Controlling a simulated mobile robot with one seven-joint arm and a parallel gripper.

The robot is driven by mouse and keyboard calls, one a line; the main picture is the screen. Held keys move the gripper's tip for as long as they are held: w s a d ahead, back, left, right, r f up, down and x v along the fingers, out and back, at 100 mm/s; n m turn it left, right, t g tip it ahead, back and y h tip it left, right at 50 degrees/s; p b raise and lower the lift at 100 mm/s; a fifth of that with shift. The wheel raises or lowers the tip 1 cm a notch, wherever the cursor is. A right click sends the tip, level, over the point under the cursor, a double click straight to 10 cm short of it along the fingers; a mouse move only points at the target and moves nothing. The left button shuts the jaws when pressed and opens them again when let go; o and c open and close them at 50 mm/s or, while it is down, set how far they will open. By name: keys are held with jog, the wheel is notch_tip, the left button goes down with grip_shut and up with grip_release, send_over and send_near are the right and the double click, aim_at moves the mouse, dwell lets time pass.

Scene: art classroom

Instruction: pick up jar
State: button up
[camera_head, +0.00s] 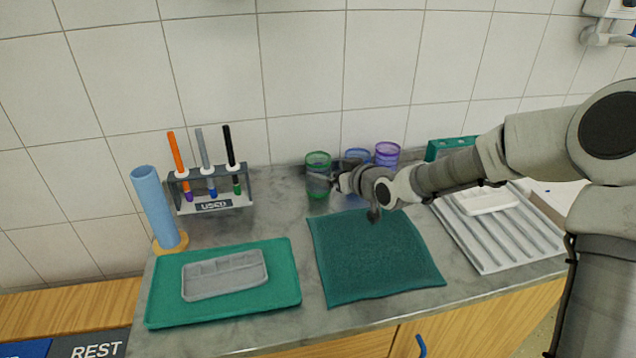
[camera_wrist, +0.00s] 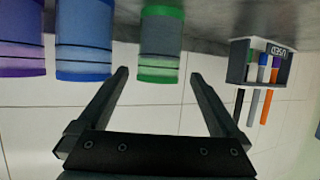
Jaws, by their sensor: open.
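Three clear jars with coloured bands stand in a row at the back of the counter by the wall: a green jar (camera_head: 318,165), a blue jar (camera_head: 358,155) and a purple jar (camera_head: 387,153). My gripper (camera_head: 322,179) is open at the green jar, partly covering its right side; the arm also covers part of the blue jar. In the wrist view, which is upside down, the green jar (camera_wrist: 161,35) lies ahead between my open fingertips (camera_wrist: 159,76). The blue jar (camera_wrist: 84,40) and the purple jar (camera_wrist: 22,38) are to its left. I cannot tell whether a finger touches the green jar.
A brush rack marked USED (camera_head: 213,203) and a blue tube (camera_head: 156,207) stand left. A teal tray (camera_head: 225,310) holds a grey palette (camera_head: 225,274). A teal cloth (camera_head: 375,260) lies in front, and a ribbed drying rack (camera_head: 490,240) is right. The tiled wall is close behind.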

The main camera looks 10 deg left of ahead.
aim_at(318, 168)
jog(key=shift+b+x, duration=0.8)
jog(key=shift+x, duration=2.75)
jog(key=shift+d, duration=0.15)
jog(key=c, duration=1.5)
